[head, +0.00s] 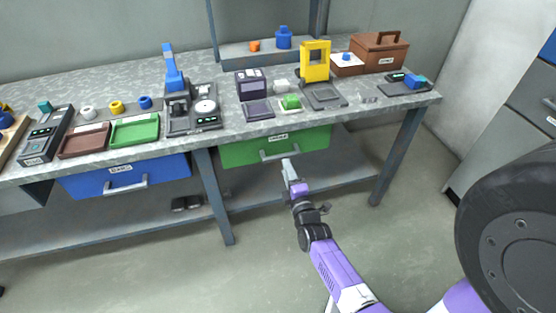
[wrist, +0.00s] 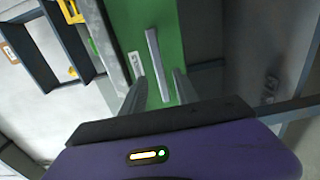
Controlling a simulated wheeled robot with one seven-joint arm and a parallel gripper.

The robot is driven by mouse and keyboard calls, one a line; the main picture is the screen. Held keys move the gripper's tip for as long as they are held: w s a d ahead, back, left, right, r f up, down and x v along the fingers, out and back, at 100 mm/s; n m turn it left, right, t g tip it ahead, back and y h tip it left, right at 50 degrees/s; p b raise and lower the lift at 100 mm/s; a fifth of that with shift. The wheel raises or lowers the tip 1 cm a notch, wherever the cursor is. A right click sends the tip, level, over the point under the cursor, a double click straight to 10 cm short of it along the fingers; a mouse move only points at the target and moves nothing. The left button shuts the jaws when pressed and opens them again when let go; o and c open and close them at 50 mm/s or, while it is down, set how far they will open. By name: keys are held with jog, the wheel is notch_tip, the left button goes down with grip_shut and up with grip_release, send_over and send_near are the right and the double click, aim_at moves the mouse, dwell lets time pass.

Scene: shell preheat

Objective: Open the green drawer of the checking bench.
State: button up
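The green drawer (head: 240,153) hangs under the right half of the bench and looks shut. Its pale bar handle (head: 280,154) runs across the front, below a small white label. My gripper (head: 288,167) is just in front of the drawer, close by the handle's right part. In the wrist view the green drawer (wrist: 184,20) fills the middle, and the handle (wrist: 153,48) lies between the two fingers of my open gripper (wrist: 159,82). The fingers stand apart on either side of the bar. I cannot tell whether they touch it.
A blue drawer (head: 125,176) hangs to the left, beyond a bench leg (head: 212,195). Another leg (head: 398,155) stands at the right. A lower shelf (head: 250,198) runs beneath. Trays and devices, including a yellow press (head: 315,62), stand on the bench top. The floor in front is clear.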

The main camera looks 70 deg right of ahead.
aim_at(282, 155)
jog(key=b+x, duration=0.1)
jog(key=x, duration=0.6)
jog(key=shift+c, duration=0.5)
grip_shut()
jog(key=shift+s+a, duration=0.1)
dwell(0.8)
